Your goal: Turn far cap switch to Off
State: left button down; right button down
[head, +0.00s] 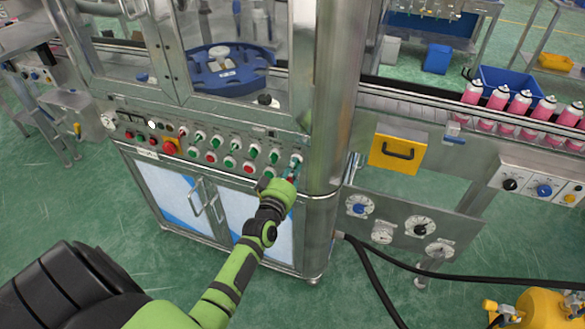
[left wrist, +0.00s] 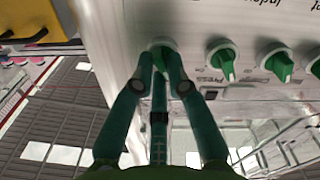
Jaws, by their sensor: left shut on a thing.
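A green rotary switch (head: 296,160) sits at the right end of the upper row on the machine's control panel. My left gripper (head: 292,173) reaches it from the front. In the left wrist view the left gripper (left wrist: 161,62) has its two green fingers closed on either side of the green knob (left wrist: 160,56), which stands at the end of the row. The fingers partly hide the knob, so its exact setting is hard to tell. Its label is not readable here. My right gripper is not in view.
More green switches show beside it, the nearest (left wrist: 222,60) close to the held one. Red and green buttons (head: 249,167) lie below. A steel post (head: 335,90) and a yellow-fronted box (head: 398,152) stand to the right. Pink cans (head: 497,100) line the conveyor.

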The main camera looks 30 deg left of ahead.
pick_arm(q)
jog(key=shift+n, duration=0.3)
jog(key=c, duration=1.2)
grip_release()
jog(key=v, duration=1.2)
jog(key=shift+s, duration=0.1)
